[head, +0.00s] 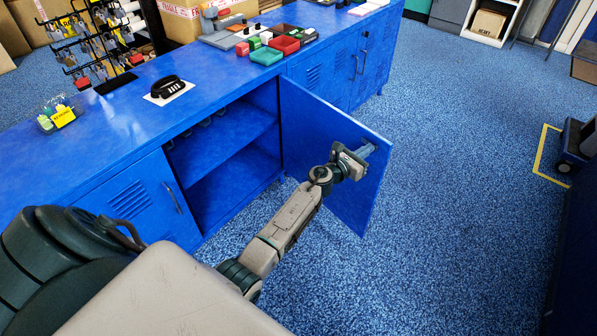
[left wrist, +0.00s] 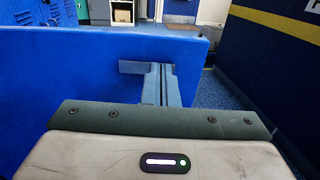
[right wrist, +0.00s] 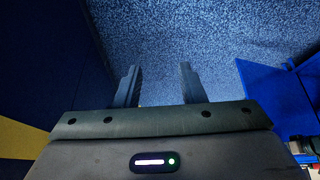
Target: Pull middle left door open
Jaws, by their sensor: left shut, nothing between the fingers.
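The blue middle left door (head: 330,150) stands swung wide open from the cabinet, hinged at the right side of its opening. It also fills much of the left wrist view (left wrist: 70,85). My left gripper (head: 368,150) is shut and empty, with its fingers at the inner face of the door near its free edge. In the left wrist view its closed fingers (left wrist: 160,68) lie against or very close to the door; I cannot tell whether they touch. The door's handle is hidden. My right gripper (right wrist: 158,80) is open and empty above the blue carpet, out of the head view.
The open compartment (head: 225,150) has a shelf. A closed left door (head: 135,205) has a bar handle. The counter holds a black strap on a white card (head: 168,88), a lock rack (head: 85,45) and coloured trays (head: 267,56). The carpet (head: 450,170) beyond the door is clear.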

